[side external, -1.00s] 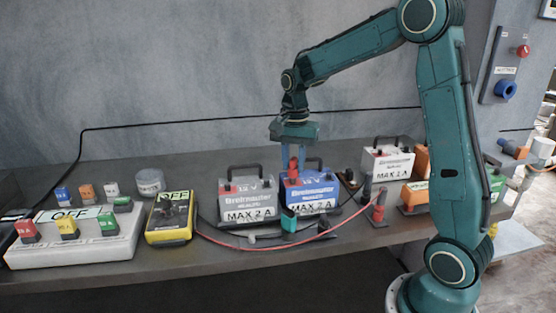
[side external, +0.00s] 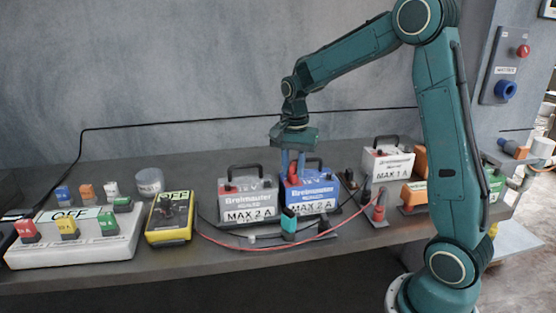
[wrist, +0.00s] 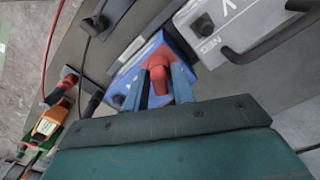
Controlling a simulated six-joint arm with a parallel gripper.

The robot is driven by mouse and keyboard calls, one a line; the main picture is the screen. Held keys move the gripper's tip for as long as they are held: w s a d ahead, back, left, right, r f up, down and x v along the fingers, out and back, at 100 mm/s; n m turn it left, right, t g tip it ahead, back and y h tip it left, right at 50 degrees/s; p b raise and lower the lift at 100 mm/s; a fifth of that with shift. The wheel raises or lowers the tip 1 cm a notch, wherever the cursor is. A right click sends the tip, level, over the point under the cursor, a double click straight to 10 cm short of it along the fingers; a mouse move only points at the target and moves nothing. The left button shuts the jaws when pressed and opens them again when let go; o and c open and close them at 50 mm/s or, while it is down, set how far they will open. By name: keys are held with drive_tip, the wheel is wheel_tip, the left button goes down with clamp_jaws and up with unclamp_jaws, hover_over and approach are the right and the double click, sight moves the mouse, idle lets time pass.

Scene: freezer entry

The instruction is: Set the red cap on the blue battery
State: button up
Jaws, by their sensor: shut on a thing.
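The blue battery (side external: 312,195), with a black handle and a "MAX 2 A" label, stands upright on the bench. My gripper (side external: 292,170) points down at the battery's top left corner. In the wrist view, my gripper (wrist: 159,80) has its two blue fingers shut on the red cap (wrist: 157,62). The cap is at the top of the blue battery (wrist: 185,46), over one corner. I cannot tell whether the cap touches the terminal, which is hidden beneath it.
A grey battery (side external: 247,202) stands close on the left. A white battery (side external: 388,163) stands to the right. A yellow meter (side external: 170,218) and a fuse box (side external: 75,240) are further left. A red cable (side external: 262,247) runs along the front.

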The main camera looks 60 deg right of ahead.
sight(294, 165)
drive_tip(key=shift+f, duration=0.35)
drive_tip(key=o, duration=1)
drive_tip(key=shift+o, duration=0.2)
drive_tip(key=shift+r, duration=0.15)
wheel_tip(294, 165, up, 14)
drive_tip(key=shift+f, duration=0.2)
drive_tip(key=s+a+f+n+t, duration=0.1)
drive_tip(key=s+a+n+t, duration=0.1)
drive_tip(key=s+a+n, duration=0.4)
drive_tip(key=s+a+f+n+t, duration=0.2)
drive_tip(key=s+a+n, duration=0.5)
drive_tip(key=s, duration=0.8)
drive_tip(key=shift+f+n+t, duration=0.2)
drive_tip(key=shift+n+t, duration=0.6)
drive_tip(key=shift+n, duration=0.1)
